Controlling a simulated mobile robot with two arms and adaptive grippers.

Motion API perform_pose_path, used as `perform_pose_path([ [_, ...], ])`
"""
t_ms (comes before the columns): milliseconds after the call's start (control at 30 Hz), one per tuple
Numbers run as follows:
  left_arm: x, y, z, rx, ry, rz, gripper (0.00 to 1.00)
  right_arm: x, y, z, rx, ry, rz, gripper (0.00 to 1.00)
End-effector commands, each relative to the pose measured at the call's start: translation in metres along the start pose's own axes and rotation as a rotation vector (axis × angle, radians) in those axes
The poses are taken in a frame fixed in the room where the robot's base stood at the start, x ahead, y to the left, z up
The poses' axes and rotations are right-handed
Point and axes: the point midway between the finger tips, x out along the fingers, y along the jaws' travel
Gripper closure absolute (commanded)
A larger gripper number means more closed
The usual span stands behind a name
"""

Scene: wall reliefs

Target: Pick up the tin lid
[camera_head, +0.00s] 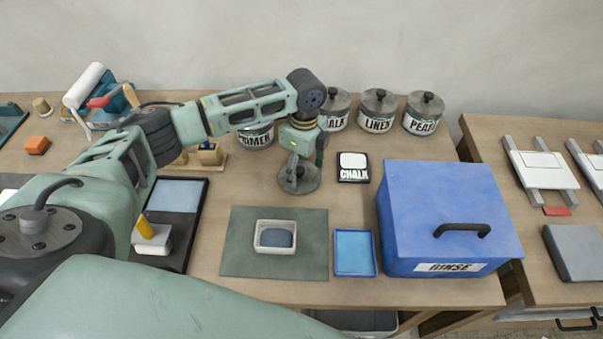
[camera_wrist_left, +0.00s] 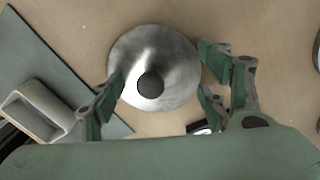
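The tin lid (camera_head: 301,184) is a round grey metal disc lying on the wooden table, behind the green mat. In the left wrist view the lid (camera_wrist_left: 152,48) shows from above, with a dark round knob (camera_wrist_left: 151,85) at its middle. My left gripper (camera_head: 296,171) points down over the lid. In the left wrist view its fingers (camera_wrist_left: 160,82) are spread wide on both sides of the knob, and the knob is not gripped. In the head view the gripper hides part of the lid and the knob. My right gripper is out of view.
A blue RINSE box (camera_head: 440,205) stands further right. A white dish (camera_head: 275,237) sits on the green mat (camera_head: 240,262).

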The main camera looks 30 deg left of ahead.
Motion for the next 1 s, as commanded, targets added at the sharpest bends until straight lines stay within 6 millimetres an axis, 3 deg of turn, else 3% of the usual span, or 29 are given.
perform_pose_path([
  [400,0.003,0.002,0.000,0.000,-0.002,0.006,0.72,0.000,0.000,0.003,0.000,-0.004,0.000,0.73],
  [767,0.002,0.003,0.000,0.001,-0.002,0.009,0.73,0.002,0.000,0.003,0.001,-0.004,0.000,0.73],
  [1000,-0.023,0.002,0.000,0.000,0.000,0.002,0.73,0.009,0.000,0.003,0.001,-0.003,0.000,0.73],
])
